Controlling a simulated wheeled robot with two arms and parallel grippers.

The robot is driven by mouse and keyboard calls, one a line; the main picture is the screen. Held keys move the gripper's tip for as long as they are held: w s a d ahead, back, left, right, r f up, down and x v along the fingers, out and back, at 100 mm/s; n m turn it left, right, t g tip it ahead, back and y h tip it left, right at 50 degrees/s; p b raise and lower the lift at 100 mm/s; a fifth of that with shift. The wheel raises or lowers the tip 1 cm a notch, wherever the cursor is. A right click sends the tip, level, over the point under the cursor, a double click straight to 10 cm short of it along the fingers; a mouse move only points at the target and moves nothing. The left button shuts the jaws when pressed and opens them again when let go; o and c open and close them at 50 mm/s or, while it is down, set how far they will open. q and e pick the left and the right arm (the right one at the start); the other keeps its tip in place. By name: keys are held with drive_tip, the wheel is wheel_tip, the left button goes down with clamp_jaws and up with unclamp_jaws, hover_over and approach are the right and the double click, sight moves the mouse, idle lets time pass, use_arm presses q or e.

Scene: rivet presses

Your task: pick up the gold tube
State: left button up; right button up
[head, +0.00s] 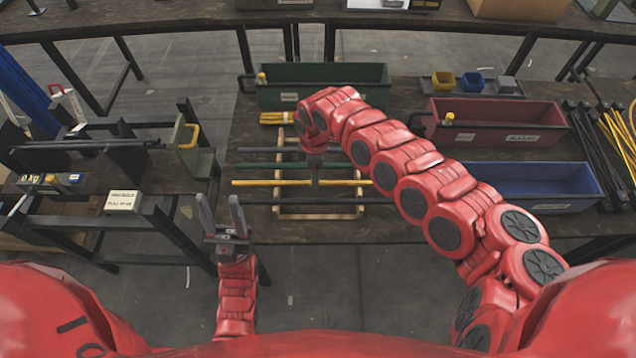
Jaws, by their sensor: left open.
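The gold tube (268,183) lies level across a light wooden rack (290,215) on the dark bench, in the middle of the head view. Dark and green tubes lie parallel to it on the same rack. My right arm reaches in from the right, and its gripper (315,180) points down at the middle of the gold tube. Its fingers overlap the tube in the picture; whether they grip it is too small to tell. My left gripper (220,201) is open and empty, below and left of the rack, apart from the tube.
A green bin (350,97) stands behind the rack. A red bin (480,138) and a blue bin (560,205) stand to the right, partly behind my right arm. A separate bench (75,205) with a dark fixture is at left. Open floor shows between the benches.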

drive_tip(key=f, duration=0.2)
drive_tip(key=f+p, duration=0.1)
drive_tip(key=f, duration=0.1)
drive_tip(key=shift+w+a, duration=0.2)
drive_tip(key=shift+a, duration=0.1)
drive_tip(key=shift+d+f, duration=0.1)
drive_tip(key=shift+f, duration=0.15)
drive_tip(key=shift+w, duration=0.1)
clamp_jaws()
